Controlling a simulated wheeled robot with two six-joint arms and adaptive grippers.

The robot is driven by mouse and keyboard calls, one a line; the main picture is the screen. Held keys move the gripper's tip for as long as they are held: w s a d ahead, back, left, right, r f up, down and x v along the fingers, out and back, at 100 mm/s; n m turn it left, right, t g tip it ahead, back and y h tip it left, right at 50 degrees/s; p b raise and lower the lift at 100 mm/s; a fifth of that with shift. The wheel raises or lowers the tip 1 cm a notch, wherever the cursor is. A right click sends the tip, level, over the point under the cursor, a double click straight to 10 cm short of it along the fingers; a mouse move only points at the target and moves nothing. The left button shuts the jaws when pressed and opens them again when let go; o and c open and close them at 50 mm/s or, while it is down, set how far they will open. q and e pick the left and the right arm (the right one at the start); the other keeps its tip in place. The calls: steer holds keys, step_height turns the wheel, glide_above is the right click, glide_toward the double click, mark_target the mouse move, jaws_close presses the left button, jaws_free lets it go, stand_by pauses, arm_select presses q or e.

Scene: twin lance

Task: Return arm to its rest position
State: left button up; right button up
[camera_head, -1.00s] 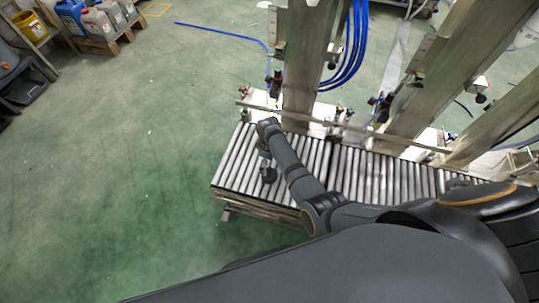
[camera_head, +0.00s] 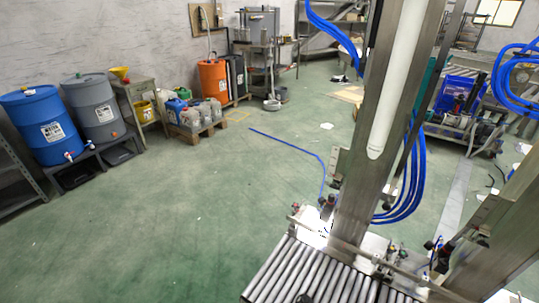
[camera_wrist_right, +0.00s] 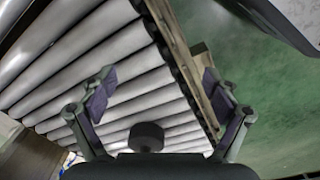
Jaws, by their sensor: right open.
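My right gripper (camera_wrist_right: 168,108) shows in the right wrist view with its two fingers spread wide. It is open, and nothing is between the fingers. It is over the roller conveyor (camera_wrist_right: 95,55), with the conveyor's side rail near the right finger. A dark round knob-like piece shows low between the fingers; I cannot tell what it is. In the head view the right arm is out of frame, except perhaps a small dark bit at the bottom edge over the rollers. My left gripper is in neither view.
The conveyor also shows at the bottom of the head view (camera_head: 290,268), beside a metal post (camera_head: 385,120) with blue hoses. Blue (camera_head: 42,125) and grey (camera_head: 93,107) drums stand at the left. The green floor (camera_head: 170,215) between is clear.

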arm_select(q)
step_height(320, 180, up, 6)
steer(key=p, duration=0.4)
arm_select(e)
steer(key=s+d+f+m, duration=0.1)
steer(key=s+d, duration=0.3)
steer(key=s, duration=0.8)
steer(key=s+d+f+m, duration=0.1)
steer(key=s+d+m, duration=0.3)
steer(key=s, duration=0.9)
steer(key=shift+f+t+h, duration=0.25)
steer(key=shift+t+h, duration=0.05)
